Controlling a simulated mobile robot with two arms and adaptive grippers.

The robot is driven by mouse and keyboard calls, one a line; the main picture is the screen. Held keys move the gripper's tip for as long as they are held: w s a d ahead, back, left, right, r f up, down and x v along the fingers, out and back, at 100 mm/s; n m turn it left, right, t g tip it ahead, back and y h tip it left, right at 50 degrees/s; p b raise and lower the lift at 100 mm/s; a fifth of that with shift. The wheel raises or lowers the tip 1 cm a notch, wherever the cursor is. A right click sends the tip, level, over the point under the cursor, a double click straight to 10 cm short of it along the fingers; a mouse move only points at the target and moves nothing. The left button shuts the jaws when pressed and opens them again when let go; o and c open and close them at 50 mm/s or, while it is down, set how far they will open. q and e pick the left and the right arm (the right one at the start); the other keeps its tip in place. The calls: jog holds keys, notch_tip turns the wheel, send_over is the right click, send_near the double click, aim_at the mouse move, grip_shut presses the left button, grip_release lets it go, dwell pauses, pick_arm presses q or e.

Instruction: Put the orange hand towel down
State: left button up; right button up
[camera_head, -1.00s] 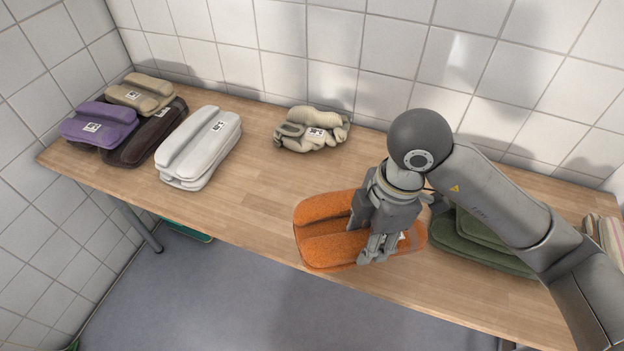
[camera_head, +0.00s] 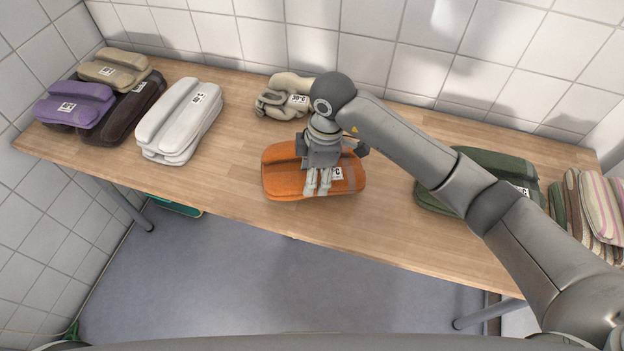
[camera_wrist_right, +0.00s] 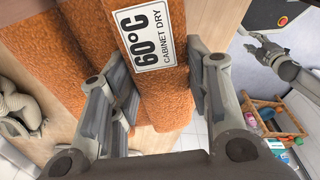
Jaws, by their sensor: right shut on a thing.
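The orange hand towel (camera_head: 280,184) is folded, with a white "60°C cabinet dry" label, over the middle of the wooden table (camera_head: 235,165). My right gripper (camera_head: 318,188) is above it with its fingers pointing down, shut on a raised fold. In the right wrist view the fingers (camera_wrist_right: 160,108) sit on both sides of the labelled roll of the towel (camera_wrist_right: 165,75). Whether the towel's underside touches the table is hard to tell. My left gripper (camera_wrist_right: 262,45) shows small at the right wrist view's upper right; its jaw state is unclear.
A crumpled beige cloth (camera_head: 272,103) lies just behind the orange towel. White (camera_head: 178,122), purple (camera_head: 72,106), tan (camera_head: 112,68) and dark brown (camera_head: 132,108) towels lie at left. Green (camera_head: 480,168) and striped (camera_head: 598,205) towels are at right. Bare table lies on either side of the orange towel.

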jog(key=shift+w+a+f, duration=0.3)
jog(key=shift+w+f, duration=0.15)
jog(key=shift+f, duration=0.2)
jog(key=shift+w+f, duration=0.1)
jog(key=shift+f, duration=1.45)
jog(key=shift+f, duration=0.15)
jog(key=o, duration=1.3)
jog(key=r, duration=0.4)
jog(key=d+r, duration=0.1)
jog(key=r, duration=0.7)
jog(key=shift+d+r, duration=0.15)
jog(key=shift+d, duration=0.1)
